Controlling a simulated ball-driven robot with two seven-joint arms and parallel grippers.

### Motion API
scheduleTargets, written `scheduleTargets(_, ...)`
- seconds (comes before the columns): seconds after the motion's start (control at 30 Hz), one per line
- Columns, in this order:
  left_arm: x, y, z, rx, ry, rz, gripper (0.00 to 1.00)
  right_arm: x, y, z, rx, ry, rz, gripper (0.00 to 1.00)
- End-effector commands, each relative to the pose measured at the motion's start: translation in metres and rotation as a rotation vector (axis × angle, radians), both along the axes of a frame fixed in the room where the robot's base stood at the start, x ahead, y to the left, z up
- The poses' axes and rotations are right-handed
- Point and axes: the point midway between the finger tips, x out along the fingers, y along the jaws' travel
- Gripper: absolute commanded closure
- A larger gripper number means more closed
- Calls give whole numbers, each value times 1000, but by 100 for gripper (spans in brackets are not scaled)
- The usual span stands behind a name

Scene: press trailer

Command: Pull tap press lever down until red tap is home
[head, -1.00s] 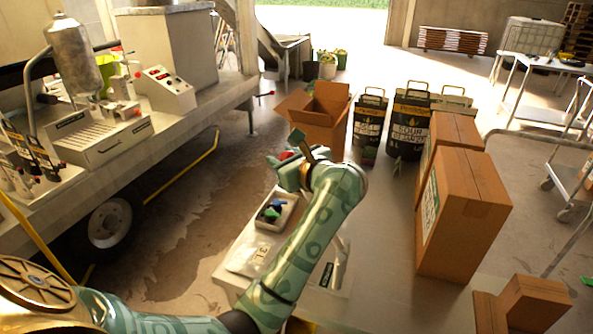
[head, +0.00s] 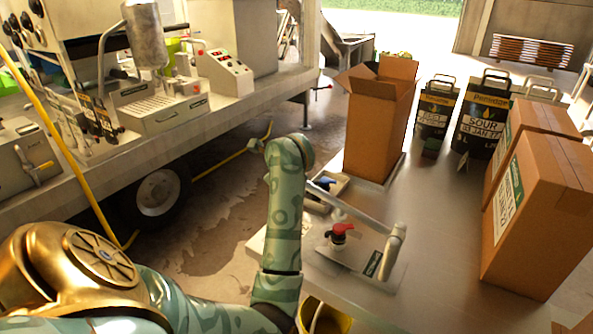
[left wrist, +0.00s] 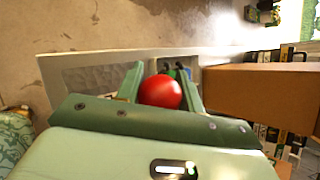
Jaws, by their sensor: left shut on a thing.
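The tap press stands on the bench at the centre of the head view. Its grey lever (head: 360,215) runs from a pivot post at the right up and left until my arm hides its end. The red tap (head: 341,230) sits on the press base (head: 385,273), below the lever. I cannot tell how far down it is seated. In the left wrist view my left gripper (left wrist: 161,74) is shut on a round red knob (left wrist: 160,92), held between its fingers. In the head view my own arm mostly hides this hand. My right gripper is not in view.
An open cardboard box (head: 380,125) stands behind the press. A small tray (head: 328,186) with coloured parts lies beside my arm. Tall cartons (head: 545,215) and dark kegs stand to the right. The trailer counter (head: 180,130) is at the left. The bench (head: 440,220) is clear right of the press.

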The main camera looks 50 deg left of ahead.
Motion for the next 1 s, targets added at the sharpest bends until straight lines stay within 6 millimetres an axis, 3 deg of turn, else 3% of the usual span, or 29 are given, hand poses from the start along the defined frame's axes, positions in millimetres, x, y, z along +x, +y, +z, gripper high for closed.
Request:
scheduleTargets(0.03, 0, 0, -11, 0, 5, -1, 100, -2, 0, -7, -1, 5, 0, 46)
scheduleTargets(0.2, -1, 2, -21, 1, 5, -1, 100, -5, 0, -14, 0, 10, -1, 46)
scheduleTargets(0.73, 0, 2, -24, 2, 4, -3, 100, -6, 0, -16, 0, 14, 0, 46)
scheduleTargets(0.77, 0, 2, -24, 2, 4, -3, 54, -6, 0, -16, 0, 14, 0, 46)
scheduleTargets(0.8, 0, 2, -24, 2, 4, -3, 43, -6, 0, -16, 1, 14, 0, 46)
scheduleTargets(1.0, -1, 2, -24, 2, 4, -1, 41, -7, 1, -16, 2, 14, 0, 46)
